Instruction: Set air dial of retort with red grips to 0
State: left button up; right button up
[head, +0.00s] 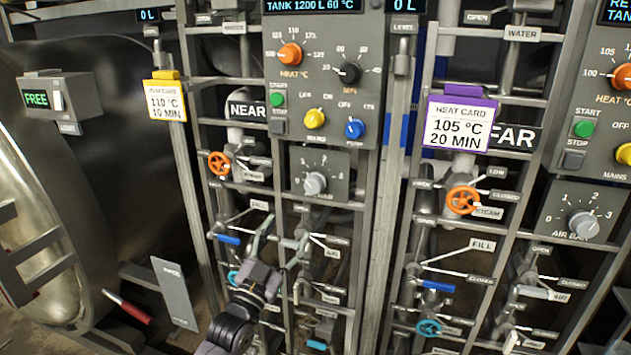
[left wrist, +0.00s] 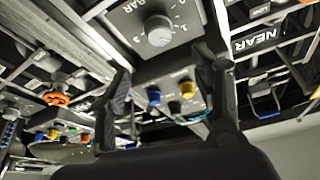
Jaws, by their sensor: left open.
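The near air dial (head: 315,182) is a grey round knob on a small dark panel marked with a bar scale, below the NEAR control box. It also shows in the left wrist view (left wrist: 158,30); its pointer is too small to read. A red grip (head: 125,306) shows at the lower left, by the big retort door. My left gripper (head: 283,238) is open and empty, below the near air dial and apart from it. Its two fingers also show in the left wrist view (left wrist: 166,88), with the dial beyond them. My right gripper is not in view.
A second air dial (head: 583,223) is on the FAR panel at the right. Orange valve wheels (head: 462,201), blue-handled levers and pipes surround the metal frames. The near control box (head: 320,80) carries coloured knobs. A yellow-clipped heat card (head: 165,102) hangs left of it.

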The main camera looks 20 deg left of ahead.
aim_at(312, 187)
pick_arm(q)
jog(key=p+x, duration=0.2)
jog(key=x, duration=1.2)
jog(key=shift+w+d, duration=0.1)
jog(key=shift+w, duration=0.3)
jog(key=shift+w+r, duration=0.25)
jog(key=shift+w, duration=0.35)
jog(key=c, duration=1.2)
